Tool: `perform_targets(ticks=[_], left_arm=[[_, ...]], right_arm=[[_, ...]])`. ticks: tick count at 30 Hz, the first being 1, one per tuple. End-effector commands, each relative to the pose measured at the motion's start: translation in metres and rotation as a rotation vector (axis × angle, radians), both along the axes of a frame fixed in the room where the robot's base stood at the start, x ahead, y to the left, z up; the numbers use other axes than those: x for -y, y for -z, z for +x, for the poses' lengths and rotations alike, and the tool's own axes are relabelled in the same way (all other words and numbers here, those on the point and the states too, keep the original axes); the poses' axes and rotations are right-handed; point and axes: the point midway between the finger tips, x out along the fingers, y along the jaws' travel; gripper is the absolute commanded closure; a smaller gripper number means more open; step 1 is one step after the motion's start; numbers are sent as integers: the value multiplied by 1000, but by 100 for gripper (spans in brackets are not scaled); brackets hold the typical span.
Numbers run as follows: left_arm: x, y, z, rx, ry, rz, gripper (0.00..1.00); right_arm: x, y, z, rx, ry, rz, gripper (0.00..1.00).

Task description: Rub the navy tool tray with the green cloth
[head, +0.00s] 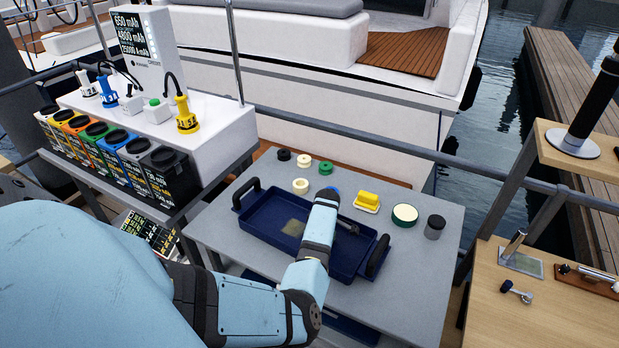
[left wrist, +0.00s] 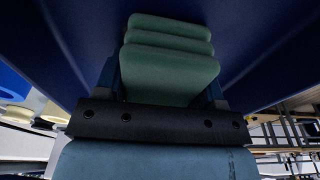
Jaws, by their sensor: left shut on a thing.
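The navy tool tray (head: 262,222) lies on the grey table, with a black handle at each end. A dull yellowish smudge (head: 293,228) shows on its floor. My left arm reaches over the tray, and its wrist hides the left gripper in the head view. In the left wrist view the left gripper (left wrist: 163,82) is shut on the folded green cloth (left wrist: 170,75), against the navy surface of the tray. I cannot tell whether the cloth touches it. The cloth is hidden in the head view. My right gripper is out of view.
Several small rings (head: 300,186), a yellow block (head: 367,202), a round green-edged tin (head: 405,215) and a grey jar (head: 435,227) stand behind and right of the tray on the grey table (head: 410,265). A battery display (head: 150,125) stands at left, a wooden bench (head: 530,310) at right.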

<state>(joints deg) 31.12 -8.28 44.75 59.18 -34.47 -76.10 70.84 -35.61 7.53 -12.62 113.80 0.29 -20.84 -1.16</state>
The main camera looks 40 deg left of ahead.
Motion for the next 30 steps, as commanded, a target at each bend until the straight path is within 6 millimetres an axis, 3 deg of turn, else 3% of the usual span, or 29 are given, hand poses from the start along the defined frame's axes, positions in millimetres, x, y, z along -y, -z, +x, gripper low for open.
perform_targets(ticks=[3, 14, 24, 30], left_arm=[[16, 4, 1, -4, 3, -8, 67], [20, 4, 2, -4, 3, -7, 67], [66, 3, 11, -4, 4, -8, 67], [72, 2, 12, -3, 2, -6, 67]], right_arm=[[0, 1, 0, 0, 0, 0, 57], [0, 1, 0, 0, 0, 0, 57], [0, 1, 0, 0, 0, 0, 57], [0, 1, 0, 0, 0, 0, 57]])
